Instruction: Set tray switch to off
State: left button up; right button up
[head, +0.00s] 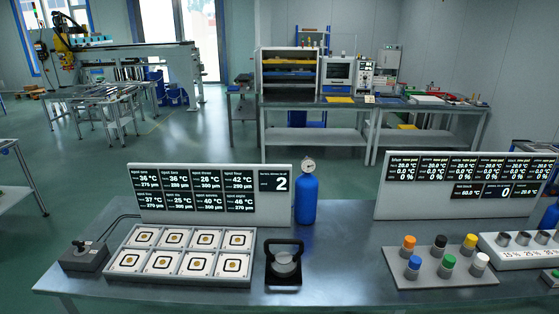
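A dark grey box with a short lever and black knob (83,252) sits at the left end of the near table. The white tray (116,267) holds two rows of square tiles, each with a dark outline and a gold-brown centre spot. Neither of my grippers is in view.
A white display panel (210,217) stands behind the tray. A black-handled device (283,264) and a blue gas cylinder (306,198) are right of it. A grey rack (437,281) of coloured-cap bottles and another display panel (420,204) stand farther right. The table's front strip is clear.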

aim_at(79, 245)
jog(key=u, duration=1.4)
